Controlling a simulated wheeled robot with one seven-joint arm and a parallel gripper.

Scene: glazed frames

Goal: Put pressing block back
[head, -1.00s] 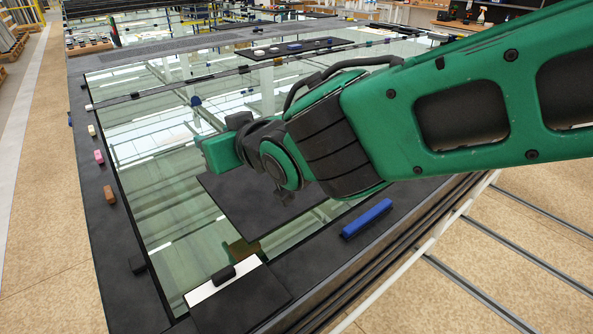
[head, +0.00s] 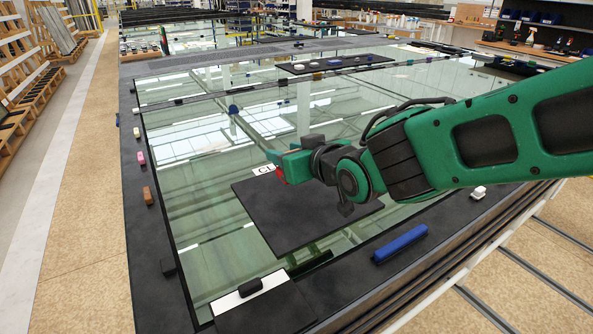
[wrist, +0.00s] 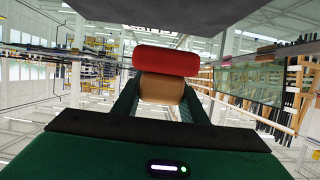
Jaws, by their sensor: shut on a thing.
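My gripper (head: 284,167) is over the far left part of a dark square plate (head: 290,222) on the glass table. It is shut on a block with a red end, the pressing block (head: 280,176). In the wrist view the block shows between the green fingers (wrist: 165,98) as a red rounded pad (wrist: 166,61) with a tan body (wrist: 161,90). A dark surface fills the top of the wrist view. I cannot tell whether the red pad touches anything.
A blue bar (head: 400,243) lies on the near border, and a black block (head: 250,286) stands on a white strip. Small pink (head: 141,158) and brown (head: 148,196) blocks line the left border. A dark tray (head: 300,69) with several pieces lies farther back.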

